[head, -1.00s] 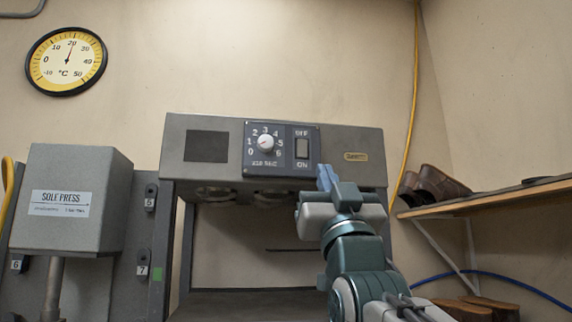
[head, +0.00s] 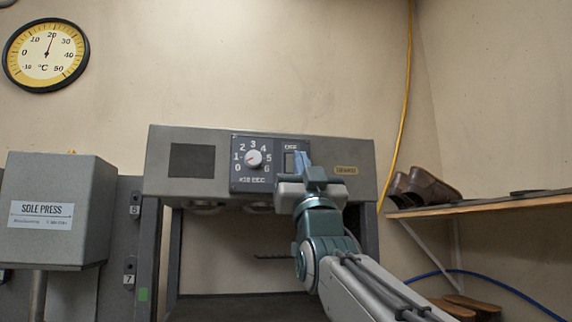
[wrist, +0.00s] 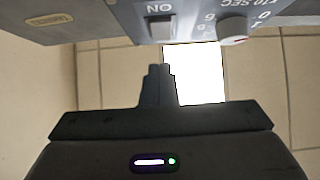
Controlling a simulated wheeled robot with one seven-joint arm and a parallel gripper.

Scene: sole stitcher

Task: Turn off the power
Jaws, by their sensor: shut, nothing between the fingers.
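The grey machine's dark control panel (head: 244,184) holds a white dial (head: 254,159) and a power rocker switch (head: 289,163) with OFF above it. My gripper (head: 302,158) is in front of the switch's right side and hides part of it and the ON label. In the wrist view, the panel is upside down, with the switch (wrist: 160,28) beside the ON label and the dial (wrist: 234,30) to the right. My gripper (wrist: 160,70) is shut and empty, its fingertips lined up sideways with the switch, with a visible gap in the picture.
A sole press (head: 58,205) stands at the left. A wooden shelf (head: 480,208) with brown shoes (head: 425,190) is at the right, below a yellow cable (head: 405,95). A round thermometer (head: 46,55) hangs on the wall. The machine's bay below the panel looks open.

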